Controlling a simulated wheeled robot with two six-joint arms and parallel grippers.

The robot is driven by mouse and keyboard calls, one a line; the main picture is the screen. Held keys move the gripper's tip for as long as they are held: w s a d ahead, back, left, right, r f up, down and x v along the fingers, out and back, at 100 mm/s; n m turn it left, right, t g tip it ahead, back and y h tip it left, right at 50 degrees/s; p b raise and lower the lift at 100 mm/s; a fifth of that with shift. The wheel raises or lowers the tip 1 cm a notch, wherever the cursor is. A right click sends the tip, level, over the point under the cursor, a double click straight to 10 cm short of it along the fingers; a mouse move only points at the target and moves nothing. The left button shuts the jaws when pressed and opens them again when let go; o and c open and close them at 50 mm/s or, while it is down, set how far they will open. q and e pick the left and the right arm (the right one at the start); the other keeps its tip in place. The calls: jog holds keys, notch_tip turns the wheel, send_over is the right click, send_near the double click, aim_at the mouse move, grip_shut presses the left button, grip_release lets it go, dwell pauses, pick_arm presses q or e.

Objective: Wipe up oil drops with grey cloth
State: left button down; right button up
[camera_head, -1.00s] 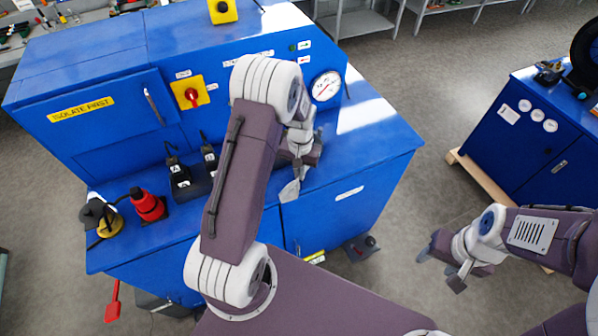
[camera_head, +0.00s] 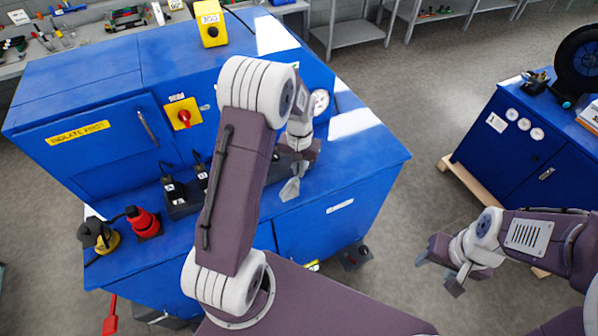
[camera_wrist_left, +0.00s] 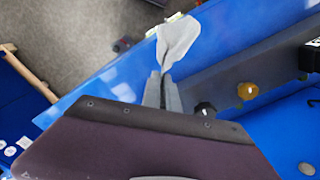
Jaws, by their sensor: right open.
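My left gripper (camera_head: 297,165) is above the blue bench top (camera_head: 365,160), near its front edge. It is shut on a grey cloth (camera_head: 290,188), which hangs out from the fingertips. In the left wrist view the light grey cloth (camera_wrist_left: 178,38) sticks out bunched from between the fingers (camera_wrist_left: 162,92). I cannot tell whether the cloth touches the bench. No oil drops can be made out; my left arm hides part of the bench. My right gripper (camera_head: 438,272) is open and empty over the floor, right of the bench.
The bench carries a red switch (camera_head: 184,118), black plugs (camera_head: 174,187), a red connector (camera_head: 143,222) and a yellow-black one (camera_head: 98,235). A gauge (camera_head: 320,102) is partly behind my arm. A second blue cabinet (camera_head: 505,150) stands right. Floor between is clear.

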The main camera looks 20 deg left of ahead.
pick_arm(q)
notch_tip(320, 180, up, 3)
jog(key=shift+f+p, duration=0.15)
jog(key=shift+p, duration=0.7)
jog(key=shift+w+f, duration=0.1)
jog(key=shift+w, duration=0.1)
jog(key=shift+s, duration=0.1)
